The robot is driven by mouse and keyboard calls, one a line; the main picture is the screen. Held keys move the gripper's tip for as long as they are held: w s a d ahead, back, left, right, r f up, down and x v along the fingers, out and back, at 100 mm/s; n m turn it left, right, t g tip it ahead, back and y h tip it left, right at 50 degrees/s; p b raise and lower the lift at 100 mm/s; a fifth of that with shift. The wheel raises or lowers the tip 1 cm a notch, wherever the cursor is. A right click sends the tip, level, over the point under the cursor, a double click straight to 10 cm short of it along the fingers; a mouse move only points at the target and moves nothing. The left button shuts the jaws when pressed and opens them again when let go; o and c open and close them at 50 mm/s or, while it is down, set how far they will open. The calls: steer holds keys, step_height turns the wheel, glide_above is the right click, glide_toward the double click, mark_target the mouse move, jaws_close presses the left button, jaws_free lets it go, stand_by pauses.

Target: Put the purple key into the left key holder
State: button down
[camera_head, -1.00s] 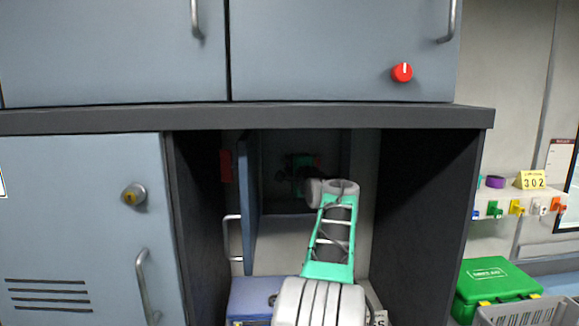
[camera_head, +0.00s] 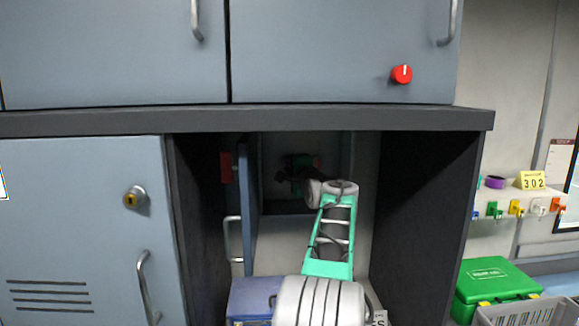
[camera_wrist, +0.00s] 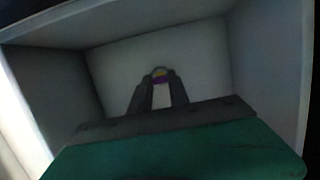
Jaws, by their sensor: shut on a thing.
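My gripper (camera_head: 297,176) reaches deep into a small open compartment (camera_head: 345,165) inside the cabinet's dark recess. In the head view the gripper is dark and partly hidden by my arm, and the key does not show. I cannot tell which thing is the left key holder.
The compartment's blue door (camera_head: 248,205) stands open left of my arm. A white rack (camera_head: 550,215) with several coloured keys is at the right, with a purple ring (camera_head: 495,182) on top. A green case (camera_head: 490,280) and grey crate (camera_head: 525,314) are below. A blue box (camera_head: 250,298) lies in the recess.

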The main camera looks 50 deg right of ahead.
steer(key=shift+w+d+p, duration=0.2)
steer(key=shift+p, duration=0.1)
steer(key=c, duration=1.2)
jaws_free()
steer(key=shift+o, duration=0.2)
steer(key=shift+s+a+b, duration=0.9)
steer(key=shift+a+b, duration=0.15)
steer(key=shift+b, duration=0.25)
steer(key=s+a+b, duration=0.4)
steer(key=a+b, duration=0.1)
steer(key=shift+s+a, duration=0.15)
steer(key=shift+s, duration=0.15)
steer(key=shift+a, duration=0.1)
